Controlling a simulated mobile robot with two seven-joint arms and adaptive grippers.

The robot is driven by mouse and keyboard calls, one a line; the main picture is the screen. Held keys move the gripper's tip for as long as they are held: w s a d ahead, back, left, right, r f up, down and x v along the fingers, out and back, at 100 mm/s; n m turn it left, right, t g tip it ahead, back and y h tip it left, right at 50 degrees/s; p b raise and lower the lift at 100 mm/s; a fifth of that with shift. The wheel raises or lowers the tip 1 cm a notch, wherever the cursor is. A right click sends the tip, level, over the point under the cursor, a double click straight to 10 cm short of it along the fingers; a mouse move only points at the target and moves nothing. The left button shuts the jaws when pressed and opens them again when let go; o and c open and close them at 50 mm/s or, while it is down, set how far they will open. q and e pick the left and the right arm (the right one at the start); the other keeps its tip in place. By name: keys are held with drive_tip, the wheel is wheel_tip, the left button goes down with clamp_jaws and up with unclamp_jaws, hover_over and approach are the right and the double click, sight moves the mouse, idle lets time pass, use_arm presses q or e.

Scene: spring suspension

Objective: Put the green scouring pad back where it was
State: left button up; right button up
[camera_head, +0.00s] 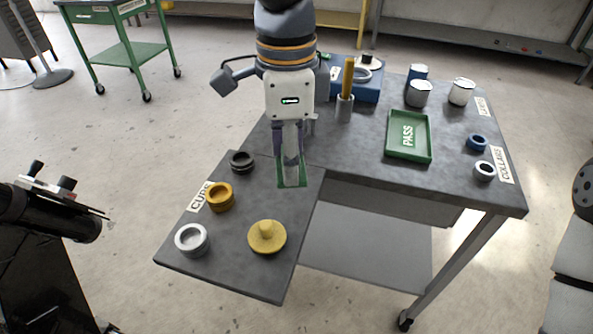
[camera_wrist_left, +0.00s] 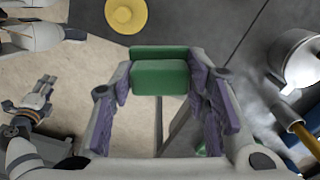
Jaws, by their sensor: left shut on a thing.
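The green scouring pad (camera_head: 292,183) is between the fingertips of my left gripper (camera_head: 291,165). In the left wrist view the pad (camera_wrist_left: 160,78) is a green block with both purple-padded fingers closed on its sides. The gripper points down, and in the head view the pad appears in front of the inner corner of the grey worktable (camera_head: 330,158). I cannot tell its exact height above the surface. My left gripper hides part of the table behind it.
A yellow knobbed disc (camera_head: 267,237), a silver cup (camera_head: 192,239), an orange cup (camera_head: 220,197) and a black cup (camera_head: 242,161) stand on the left wing. A green PASS tray (camera_head: 429,151), an orange-handled tool (camera_head: 347,76) and white pots stand to the right.

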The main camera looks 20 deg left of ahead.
use_arm(q)
drive_tip(key=w+f, duration=0.1)
drive_tip(key=f, duration=0.1)
drive_tip(key=w+a+f, duration=0.1)
drive_tip(key=w+f, duration=0.1)
drive_tip(key=w+f+b, duration=0.1)
drive_tip(key=w+f, duration=0.1)
drive_tip(key=shift+w+a+f, duration=0.1)
drive_tip(key=shift+w+a, duration=0.1)
drive_tip(key=shift+a, duration=0.05)
drive_tip(key=shift+w+a+f, duration=0.1)
drive_tip(key=shift+w+f, duration=0.1)
drive_tip(key=shift+f, duration=0.7)
drive_tip(key=shift+w+f, duration=0.15)
drive_tip(key=shift+f, duration=0.75)
use_arm(e)
drive_tip(key=shift+s+f+g, duration=0.6)
drive_tip(key=shift+s+f, duration=0.65)
drive_tip(key=shift+s, duration=0.05)
use_arm(q)
drive_tip(key=shift+f, duration=0.1)
drive_tip(key=o, duration=1.1)
wheel_tip(320, 180, up, 12)
drive_tip(key=shift+r, duration=0.1)
use_arm(e)
drive_tip(key=shift+w+r, duration=0.5)
